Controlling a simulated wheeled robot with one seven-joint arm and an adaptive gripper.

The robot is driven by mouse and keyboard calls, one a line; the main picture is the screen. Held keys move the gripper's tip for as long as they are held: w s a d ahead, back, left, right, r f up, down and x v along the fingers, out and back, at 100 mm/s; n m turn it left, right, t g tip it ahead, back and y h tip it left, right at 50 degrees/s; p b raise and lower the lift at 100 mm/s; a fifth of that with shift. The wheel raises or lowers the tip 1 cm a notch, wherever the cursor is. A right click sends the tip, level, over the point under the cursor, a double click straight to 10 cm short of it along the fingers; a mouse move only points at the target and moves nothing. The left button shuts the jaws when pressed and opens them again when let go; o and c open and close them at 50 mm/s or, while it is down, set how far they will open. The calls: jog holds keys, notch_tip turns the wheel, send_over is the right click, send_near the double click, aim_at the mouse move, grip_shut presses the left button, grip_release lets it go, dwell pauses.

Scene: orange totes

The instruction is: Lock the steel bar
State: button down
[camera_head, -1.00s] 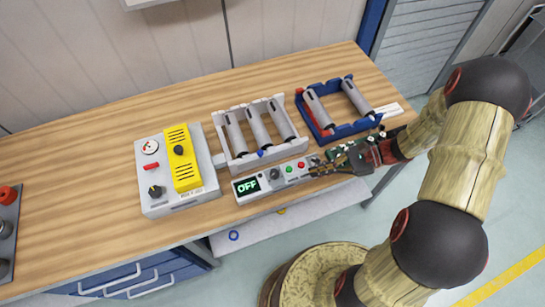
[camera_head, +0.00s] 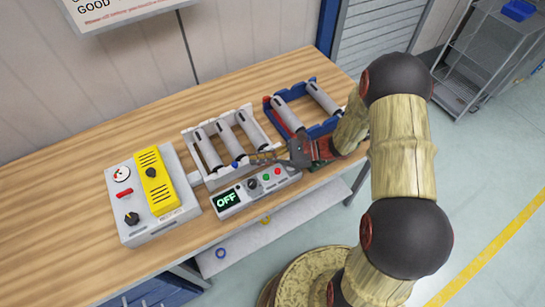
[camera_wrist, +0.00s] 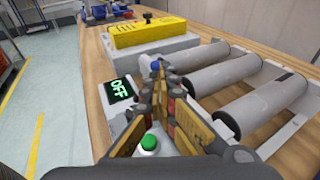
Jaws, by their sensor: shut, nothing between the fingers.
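Steel bars (camera_head: 230,139) lie side by side in a white rack (camera_head: 191,147) on the bench; they also show in the wrist view (camera_wrist: 226,80). A small blue knob (camera_head: 235,164) sits at the rack's front side; it also shows in the wrist view (camera_wrist: 156,66). My gripper (camera_head: 251,160) is shut and empty, its tips (camera_wrist: 161,80) right beside the knob. I cannot tell whether they touch it. A control box with an OFF display (camera_head: 227,199) lies in front of the rack, partly below my gripper. Which bar is meant is unclear.
A grey box with a yellow cover (camera_head: 157,181) stands left of the rack. A blue and red rack (camera_head: 322,129) with two more bars stands to the right, partly behind my arm. The bench is clear at the back left.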

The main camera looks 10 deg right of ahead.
aim_at(235, 164)
jog(key=shift+x, duration=1.75)
jog(key=shift+s+a, duration=0.2)
jog(key=shift+a, duration=0.7)
jog(key=shift+d, duration=0.15)
